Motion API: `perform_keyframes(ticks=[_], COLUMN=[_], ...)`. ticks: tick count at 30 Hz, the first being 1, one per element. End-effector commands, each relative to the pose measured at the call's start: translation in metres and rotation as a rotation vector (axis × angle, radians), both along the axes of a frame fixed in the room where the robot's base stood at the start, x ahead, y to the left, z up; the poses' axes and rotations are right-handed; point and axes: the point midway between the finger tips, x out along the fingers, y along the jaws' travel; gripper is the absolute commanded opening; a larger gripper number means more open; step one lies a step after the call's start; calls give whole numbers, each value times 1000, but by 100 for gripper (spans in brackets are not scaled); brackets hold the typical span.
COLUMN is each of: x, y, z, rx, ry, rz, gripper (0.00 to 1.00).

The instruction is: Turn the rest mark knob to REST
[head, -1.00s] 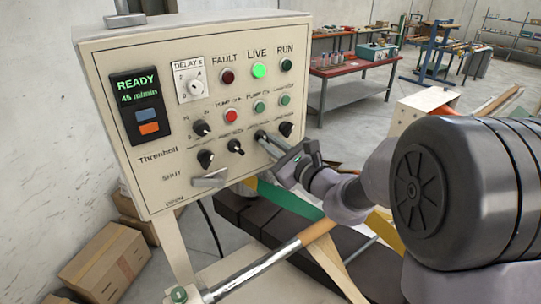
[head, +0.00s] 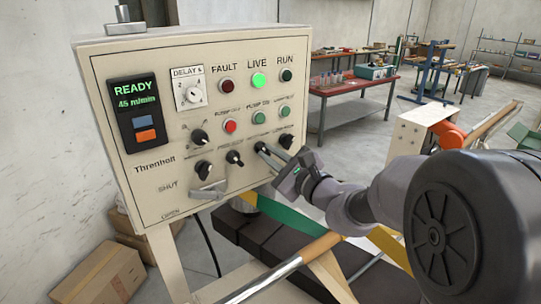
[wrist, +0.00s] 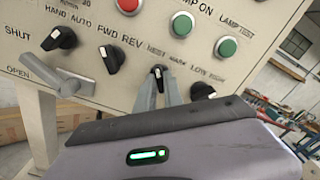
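The rest mark knob (wrist: 158,72) is a small black selector with a white line, in the lower knob row of the beige control panel. The lower part of the knob is hidden by the fingers. In the head view my gripper (head: 262,149) reaches the panel from the lower right and hides most of the knob.
The FWD/REV knob (wrist: 110,58) is left of my fingers and the low/high knob (wrist: 201,91) is close on the right. A metal SHUT/OPEN lever (head: 207,191) juts out at lower left. The green LIVE lamp (head: 258,80) is lit; the display (head: 134,92) reads READY.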

Motion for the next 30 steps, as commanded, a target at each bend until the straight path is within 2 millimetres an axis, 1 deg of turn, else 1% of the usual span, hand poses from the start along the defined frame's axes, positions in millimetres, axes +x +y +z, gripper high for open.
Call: perform_keyframes(ticks=[1, 3, 12, 14, 16, 20, 27, 30], x=[0, 0, -1, -4, -13, -41, -105, -125], y=[0, 0, -1, -3, -10, -30, -73, -86], z=[0, 0, 0, 0, 0, -1, 0, -1], rx=[1, 0, 1, 1, 1, 1, 0, 0], ry=[-1, 0, 1, 0, 0, 1, -2, 0], rz=[0, 0, 0, -1, -2, -5, -6, -6], gripper=[23, 33, 33, 33, 33, 33, 33, 33])
